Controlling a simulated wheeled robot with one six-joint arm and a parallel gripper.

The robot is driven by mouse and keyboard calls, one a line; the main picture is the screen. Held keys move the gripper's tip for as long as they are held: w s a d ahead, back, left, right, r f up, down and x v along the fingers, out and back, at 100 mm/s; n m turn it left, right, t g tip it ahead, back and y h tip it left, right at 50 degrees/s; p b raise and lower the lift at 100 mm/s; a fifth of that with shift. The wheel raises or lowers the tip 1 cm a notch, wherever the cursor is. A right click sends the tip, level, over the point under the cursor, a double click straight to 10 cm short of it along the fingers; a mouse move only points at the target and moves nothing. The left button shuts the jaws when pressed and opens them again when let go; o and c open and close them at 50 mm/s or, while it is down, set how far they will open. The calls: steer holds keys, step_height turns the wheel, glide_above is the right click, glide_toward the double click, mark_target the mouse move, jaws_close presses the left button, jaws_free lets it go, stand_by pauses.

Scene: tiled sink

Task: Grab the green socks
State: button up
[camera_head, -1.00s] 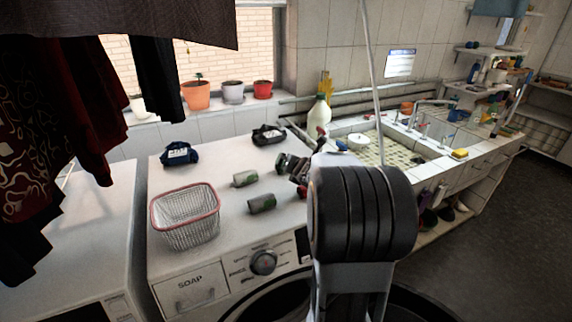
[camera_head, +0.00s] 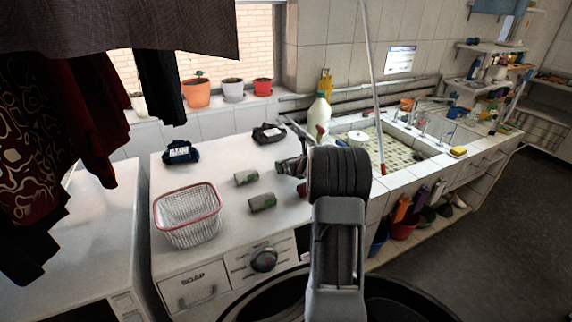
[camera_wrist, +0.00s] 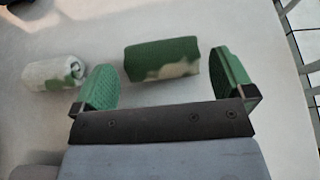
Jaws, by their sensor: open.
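Two rolled sock bundles in green and pale cream lie on the white washing machine top in the head view: one farther back (camera_head: 246,177) and one nearer the front (camera_head: 262,202). In the wrist view, a green and cream roll (camera_wrist: 162,60) lies between and just ahead of the green finger pads, apart from both. Another, paler roll (camera_wrist: 53,72) lies to the left, outside the fingers. My gripper (camera_wrist: 163,66) is open and empty. In the head view my gripper (camera_head: 294,177) is right of both rolls, partly hidden by my arm.
A red-rimmed wire basket (camera_head: 187,214) stands left of the rolls. A dark blue bundle (camera_head: 180,152) and a black bundle (camera_head: 269,134) lie farther back. A pale bottle (camera_head: 319,112) stands by the sink (camera_head: 398,180). Dark clothes hang at upper left.

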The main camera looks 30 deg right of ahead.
steer(key=p+x, duration=0.2)
steer(key=x, duration=0.1)
steer(key=shift+w, duration=0.3)
steer(key=shift+p+x, duration=0.35)
steer(key=shift+x, duration=0.5)
steer(key=shift+c, duration=0.2)
steer(key=c, duration=0.6)
